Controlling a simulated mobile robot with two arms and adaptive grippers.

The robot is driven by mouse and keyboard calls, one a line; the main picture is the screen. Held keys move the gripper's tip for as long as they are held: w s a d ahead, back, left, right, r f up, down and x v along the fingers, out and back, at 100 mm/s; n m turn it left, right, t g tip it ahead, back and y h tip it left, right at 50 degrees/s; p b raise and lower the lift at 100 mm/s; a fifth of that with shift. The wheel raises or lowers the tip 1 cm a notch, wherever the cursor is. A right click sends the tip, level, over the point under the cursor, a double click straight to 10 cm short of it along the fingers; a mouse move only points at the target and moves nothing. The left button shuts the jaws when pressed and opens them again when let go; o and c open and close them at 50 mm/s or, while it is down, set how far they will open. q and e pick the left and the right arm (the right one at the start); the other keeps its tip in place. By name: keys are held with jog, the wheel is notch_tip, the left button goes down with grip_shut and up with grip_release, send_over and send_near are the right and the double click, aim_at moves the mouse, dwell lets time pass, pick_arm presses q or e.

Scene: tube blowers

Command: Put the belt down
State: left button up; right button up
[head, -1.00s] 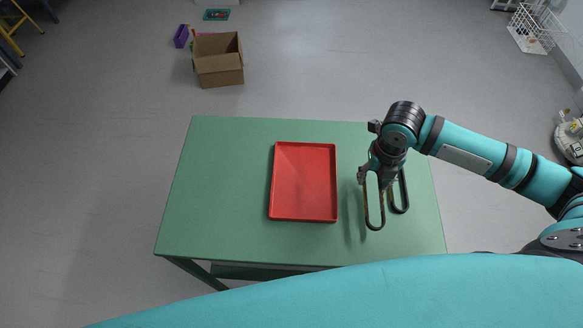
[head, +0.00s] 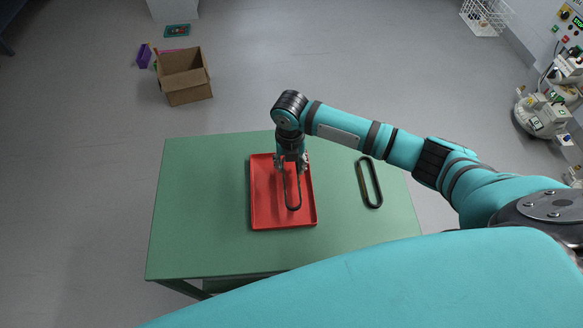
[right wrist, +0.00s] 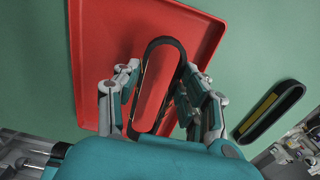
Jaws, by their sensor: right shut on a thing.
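My right gripper (head: 291,172) is shut on a black looped belt (head: 293,208), which hangs down from it over the red tray (head: 264,218). The right wrist view shows the belt (right wrist: 166,41) between the fingers of the gripper (right wrist: 158,82), with the tray floor (right wrist: 110,30) behind it. I cannot tell whether the belt's lower end touches the tray. A second black belt (head: 377,191) lies on the table to the right of the tray; it also shows in the right wrist view (right wrist: 298,90). My left gripper is not in view.
The green table (head: 200,200) is clear to the left of the tray and in front of it. An open cardboard box (head: 186,84), a purple item (head: 144,55) and a white wire basket (head: 486,16) are on the floor beyond. Machinery (head: 545,115) stands at the far right.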

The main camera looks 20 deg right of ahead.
aim_at(291, 176)
notch_tip(291, 176, down, 3)
jog(key=shift+s, duration=0.15)
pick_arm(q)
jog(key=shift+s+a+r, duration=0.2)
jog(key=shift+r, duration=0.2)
pick_arm(e)
jog(key=shift+d, duration=0.1)
jog(key=o, duration=1.2)
jog(key=shift+c, duration=0.2)
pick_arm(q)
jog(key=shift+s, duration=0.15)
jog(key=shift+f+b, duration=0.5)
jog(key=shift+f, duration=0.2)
pick_arm(e)
notch_tip(291, 176, up, 12)
